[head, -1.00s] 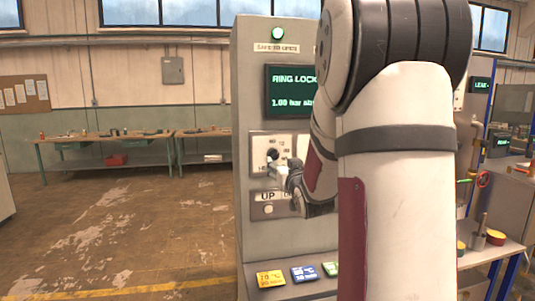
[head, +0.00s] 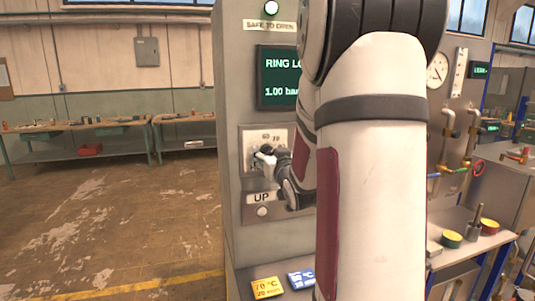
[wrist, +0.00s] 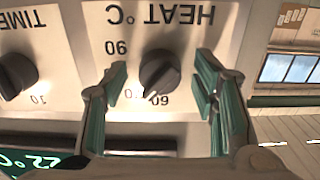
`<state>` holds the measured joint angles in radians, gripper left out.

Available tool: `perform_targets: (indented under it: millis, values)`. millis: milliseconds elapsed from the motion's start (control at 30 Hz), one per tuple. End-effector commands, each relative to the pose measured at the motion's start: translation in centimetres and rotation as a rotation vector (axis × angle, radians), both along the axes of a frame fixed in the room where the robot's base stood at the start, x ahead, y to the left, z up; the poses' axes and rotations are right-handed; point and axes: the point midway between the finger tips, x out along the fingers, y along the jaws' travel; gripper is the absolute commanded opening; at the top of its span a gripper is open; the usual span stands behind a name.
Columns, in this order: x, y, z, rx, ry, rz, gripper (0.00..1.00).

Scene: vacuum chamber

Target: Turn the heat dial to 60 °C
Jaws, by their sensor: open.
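The heat dial (wrist: 160,75) is a dark round knob on a pale plate, seen upside down in the wrist view under the word HEAT °C. The marks 90, 60 and a partly covered 70 show around it. I cannot tell for sure which mark its pointer faces. My gripper (wrist: 162,88) is open, with one green-padded finger on each side of the dial and visible gaps between. In the head view my gripper (head: 266,161) is in front of the dial plate (head: 248,140) and hides most of the dial.
The time dial (wrist: 16,74) is beside the heat plate. In the head view, the UP button plate (head: 262,205) is just below my gripper. A dark display (head: 277,77) sits above.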

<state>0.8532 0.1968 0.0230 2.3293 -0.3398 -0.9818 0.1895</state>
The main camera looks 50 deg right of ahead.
Motion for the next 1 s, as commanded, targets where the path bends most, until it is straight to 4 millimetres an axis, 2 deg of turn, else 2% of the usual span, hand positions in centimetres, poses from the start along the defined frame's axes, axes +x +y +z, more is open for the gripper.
perform_targets:
  millis: [100, 133, 300, 333, 667, 1000]
  values:
    - [0.01, 0.01, -0.02, 0.000, 0.000, 0.000, 0.53]
    - [0.01, 0.00, -0.02, 0.000, 0.000, 0.000, 0.49]
    - [0.01, 0.00, -0.02, 0.000, 0.000, 0.000, 0.10]
    - [0.02, 0.00, -0.02, 0.000, 0.000, 0.000, 0.05]
    - [0.10, 0.02, -0.06, -0.029, 0.018, 0.000, 0.05]
    - [0.20, 0.02, -0.17, -0.208, 0.128, 0.000, 0.05]
